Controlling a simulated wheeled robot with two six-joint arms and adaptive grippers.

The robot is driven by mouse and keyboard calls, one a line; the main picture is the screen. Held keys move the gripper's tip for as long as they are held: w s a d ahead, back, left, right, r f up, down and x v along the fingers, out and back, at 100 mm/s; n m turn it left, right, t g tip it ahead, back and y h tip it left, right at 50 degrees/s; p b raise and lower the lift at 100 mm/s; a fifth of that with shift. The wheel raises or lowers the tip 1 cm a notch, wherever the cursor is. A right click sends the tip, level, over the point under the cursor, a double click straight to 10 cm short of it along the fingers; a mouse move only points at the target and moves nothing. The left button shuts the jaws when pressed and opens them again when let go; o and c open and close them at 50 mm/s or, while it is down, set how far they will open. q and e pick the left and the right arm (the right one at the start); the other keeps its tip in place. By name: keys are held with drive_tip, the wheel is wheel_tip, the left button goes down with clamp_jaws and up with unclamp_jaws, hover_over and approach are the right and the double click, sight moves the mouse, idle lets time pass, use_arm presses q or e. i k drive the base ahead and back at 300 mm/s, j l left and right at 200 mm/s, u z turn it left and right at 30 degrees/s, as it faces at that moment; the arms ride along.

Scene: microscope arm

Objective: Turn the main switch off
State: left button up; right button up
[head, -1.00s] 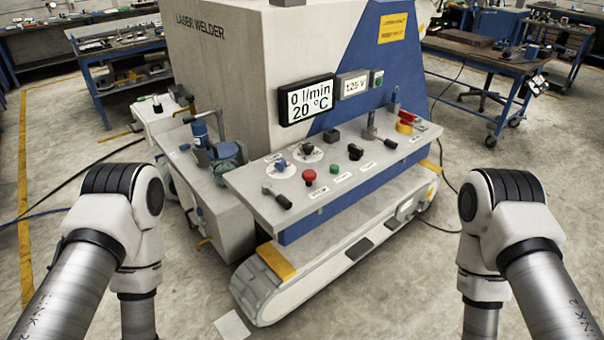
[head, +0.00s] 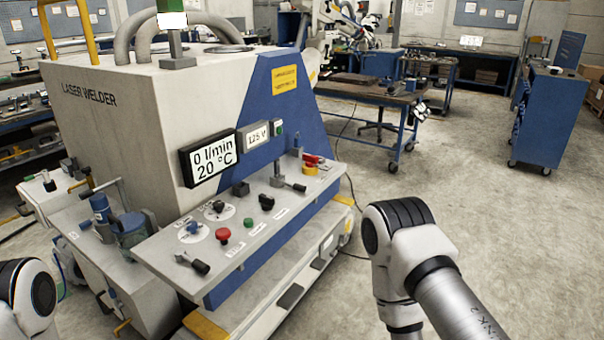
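A rotary switch with a red handle on a yellow base (head: 311,166) sits at the far right end of the sloped control panel (head: 150,252) of the laser welder (head: 120,110). It looks like the main switch, but its label is too small to read. The display (head: 208,160) reads 0 l/min and 20 °C, and the smaller display (head: 253,137) beside it reads about 125 V. Only the upper links of my arms show, the left at the bottom left corner and the right at the lower right. Both grippers are out of view, and neither arm touches the panel.
The panel also carries a red mushroom button (head: 223,235), a green button (head: 248,223), black knobs and a lever (head: 279,178) close to the switch. A workbench (head: 375,95) and a blue cabinet (head: 548,115) stand behind at the right. The floor right of the welder is clear.

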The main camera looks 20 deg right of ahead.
sight(311, 160)
drive_tip(key=i+l+u, duration=0.1)
drive_tip(key=l, duration=0.25)
drive_tip(key=i+l+u, duration=0.1)
drive_tip(key=i+l, duration=0.35)
drive_tip(key=l, duration=0.35)
drive_tip(key=i+l+u, duration=0.15)
drive_tip(key=l, duration=0.2)
drive_tip(key=i, duration=0.05)
